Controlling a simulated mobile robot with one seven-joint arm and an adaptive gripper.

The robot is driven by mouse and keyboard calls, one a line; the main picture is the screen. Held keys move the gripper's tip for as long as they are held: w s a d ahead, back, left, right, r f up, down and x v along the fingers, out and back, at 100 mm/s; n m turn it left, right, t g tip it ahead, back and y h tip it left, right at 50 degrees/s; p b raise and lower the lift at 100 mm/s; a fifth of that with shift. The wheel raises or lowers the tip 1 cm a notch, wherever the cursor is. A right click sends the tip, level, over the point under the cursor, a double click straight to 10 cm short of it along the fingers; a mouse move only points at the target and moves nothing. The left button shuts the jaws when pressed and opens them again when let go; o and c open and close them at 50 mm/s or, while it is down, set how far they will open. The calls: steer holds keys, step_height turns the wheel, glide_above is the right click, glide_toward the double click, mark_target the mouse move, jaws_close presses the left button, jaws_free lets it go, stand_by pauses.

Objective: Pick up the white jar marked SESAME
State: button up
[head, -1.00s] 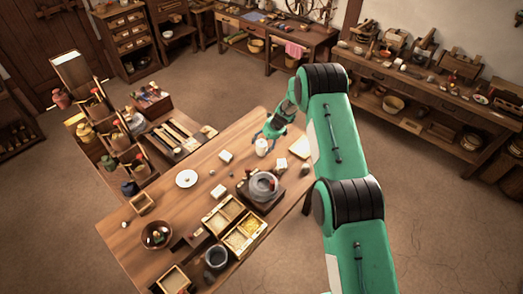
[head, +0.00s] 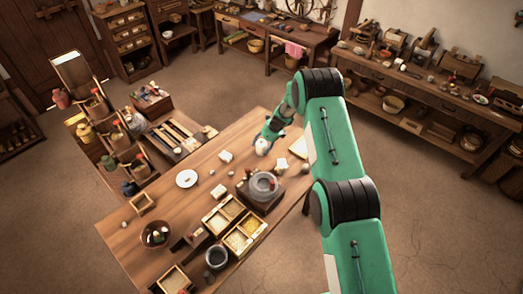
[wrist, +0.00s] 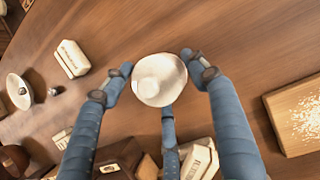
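A white round jar with a knobbed lid (wrist: 160,80) stands on the wooden table, seen from above in the wrist view. It also shows in the head view (head: 262,147), partly covered by my gripper. No marking on it is readable from here. My gripper (wrist: 160,84) has its blue fingers around the jar, one on the left, one on the right and one at the lower side. Narrow gaps seem to show beside the left and right fingertips, so the fingers look open; contact at the lower finger cannot be told.
White labelled blocks (wrist: 72,58) lie left of and below the jar in the wrist view. A tray of pale grains (wrist: 298,114) is at the right. A stone quern (head: 264,186) and a white plate (head: 187,179) stand on the table. Bare wood lies above the jar in the wrist view.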

steer(key=c, duration=0.8)
steer(key=shift+r, duration=0.1)
steer(key=shift+c, duration=0.2)
steer(key=shift+r, duration=4.95)
